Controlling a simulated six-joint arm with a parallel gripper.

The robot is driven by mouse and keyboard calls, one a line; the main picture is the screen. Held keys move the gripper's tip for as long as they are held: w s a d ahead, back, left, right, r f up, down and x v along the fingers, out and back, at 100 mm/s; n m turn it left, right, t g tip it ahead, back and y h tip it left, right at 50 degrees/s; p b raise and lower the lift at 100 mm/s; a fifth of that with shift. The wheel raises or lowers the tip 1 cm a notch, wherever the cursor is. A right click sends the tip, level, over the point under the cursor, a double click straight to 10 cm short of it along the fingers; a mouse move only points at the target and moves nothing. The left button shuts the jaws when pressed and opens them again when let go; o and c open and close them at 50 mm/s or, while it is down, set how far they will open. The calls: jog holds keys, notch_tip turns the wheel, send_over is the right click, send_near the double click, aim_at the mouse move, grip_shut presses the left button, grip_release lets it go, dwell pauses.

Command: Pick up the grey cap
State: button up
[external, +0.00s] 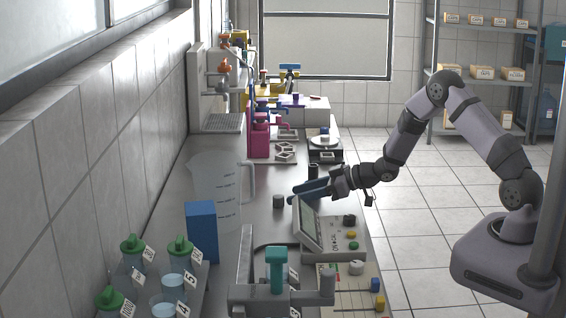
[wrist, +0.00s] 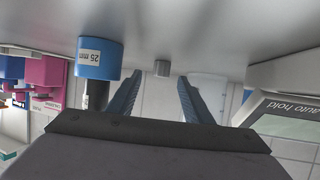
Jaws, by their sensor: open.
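The grey cap (external: 278,201) is a small dark grey cylinder standing on the steel bench, between the measuring jug and my gripper. In the wrist view the grey cap (wrist: 161,68) shows just beyond and between my two fingertips. My gripper (external: 293,193) is open and empty, with its blue fingers pointing left towards the cap. A small gap separates the fingertips from it in the external view. The wrist view also shows the open gripper (wrist: 160,77), with a finger to each side of the cap's line. Nothing hides the cap.
A clear measuring jug (external: 215,185) and a blue box (external: 201,232) stand left of the cap. A grey console with a screen (external: 309,224) is close below my gripper. A blue labelled cylinder (wrist: 99,58) sits beside one finger in the wrist view.

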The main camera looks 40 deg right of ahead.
aim_at(284, 206)
jog(key=shift+p+x, duration=0.9)
jog(key=shift+x, duration=1.65)
jog(key=shift+s+a, duration=0.1)
jog(key=shift+a, duration=0.1)
jog(key=shift+c, duration=0.7)
jog(key=c, duration=1)
